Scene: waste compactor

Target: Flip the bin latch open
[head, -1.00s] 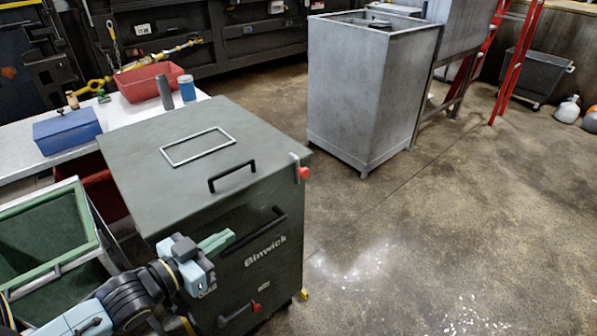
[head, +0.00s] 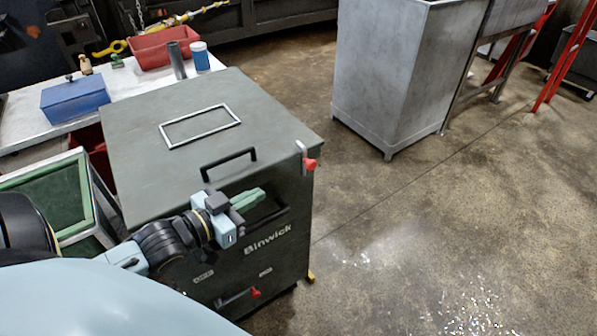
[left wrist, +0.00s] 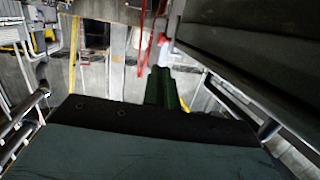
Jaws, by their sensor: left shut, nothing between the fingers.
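The bin is a dark grey-green box marked "Binwick" (head: 268,239), with a flat lid (head: 150,135). The latch (head: 304,157), a small metal strip with a red knob, sits upright at the lid's front right corner. My left gripper (head: 254,197) is shut and empty in front of the bin's upper front, left of the latch and a little lower, apart from it. Its green fingers show together in the left wrist view (left wrist: 163,88). A small red spot there (left wrist: 162,38) may be the latch knob. My right gripper is not in view.
A black lid handle (head: 229,162) and a black front handle (head: 267,217) are close to my left gripper. A lower red-knobbed lever (head: 240,297) is on the bin's front. A table (head: 25,125) stands behind left.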

